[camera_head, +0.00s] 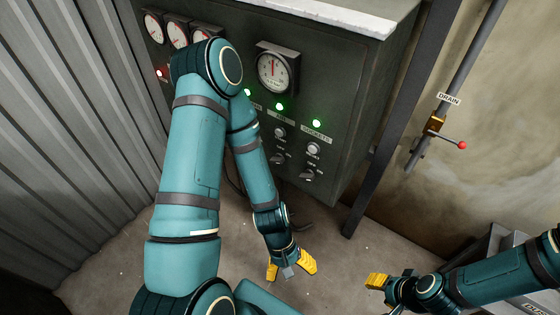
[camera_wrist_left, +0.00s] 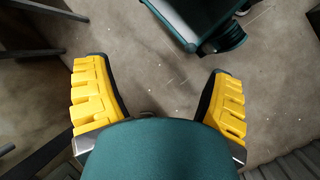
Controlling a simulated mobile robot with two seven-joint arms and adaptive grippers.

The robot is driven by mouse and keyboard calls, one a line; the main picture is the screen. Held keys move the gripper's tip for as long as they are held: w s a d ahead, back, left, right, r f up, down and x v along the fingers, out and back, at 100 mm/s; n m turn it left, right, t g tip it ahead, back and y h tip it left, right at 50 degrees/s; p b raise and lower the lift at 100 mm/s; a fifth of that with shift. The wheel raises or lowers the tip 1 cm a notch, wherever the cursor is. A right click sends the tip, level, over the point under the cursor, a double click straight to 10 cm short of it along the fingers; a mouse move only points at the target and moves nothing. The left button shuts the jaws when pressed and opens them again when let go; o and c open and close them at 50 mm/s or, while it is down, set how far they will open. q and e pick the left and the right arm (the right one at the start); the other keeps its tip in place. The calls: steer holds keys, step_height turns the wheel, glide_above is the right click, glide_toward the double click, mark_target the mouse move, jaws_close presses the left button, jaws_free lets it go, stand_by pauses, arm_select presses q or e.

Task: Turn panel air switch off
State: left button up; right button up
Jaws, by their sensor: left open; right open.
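The dark control panel (camera_head: 345,95) fills the upper middle of the head view. Its middle column carries a small label that seems to read AIR, under a green lit lamp (camera_head: 280,105). Below are a pale round button (camera_head: 280,132) and a rotary switch, the air switch (camera_head: 277,158); its exact setting is too small to tell. My left gripper (camera_head: 289,267) hangs below the panel, open and empty, apart from the switch. Its spread yellow fingers also show in the left wrist view (camera_wrist_left: 158,75). My right gripper (camera_head: 382,289) is open at lower right, away from the panel.
A similar SOCKETS column with a lit green lamp (camera_head: 316,123) and its own switch (camera_head: 307,175) stands right of the air column. A large gauge (camera_head: 272,68) sits above. A drain pipe with a red-tipped valve lever (camera_head: 462,145) is at right. My left arm covers part of the panel.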

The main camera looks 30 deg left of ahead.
arm_select(q)
steer(key=s+d+r+n+h, duration=0.35)
steer(key=n+h, duration=0.25)
steer(key=n, duration=0.2)
steer(key=w+a+r+n+t+h, duration=0.1)
steer(key=w+r+n+t+h, duration=0.3)
steer(key=n, duration=0.3)
steer(key=n+t+y+b, duration=0.3)
steer(key=n+t+y, duration=1)
steer(key=n+t, duration=0.45)
glide_toward(275, 162)
steer(key=shift+n+g, duration=0.65)
steer(key=shift+n, duration=0.3)
steer(key=w, duration=0.7)
steer(key=w+d+r, duration=0.1)
steer(key=w, duration=0.3)
steer(key=c, duration=1.2)
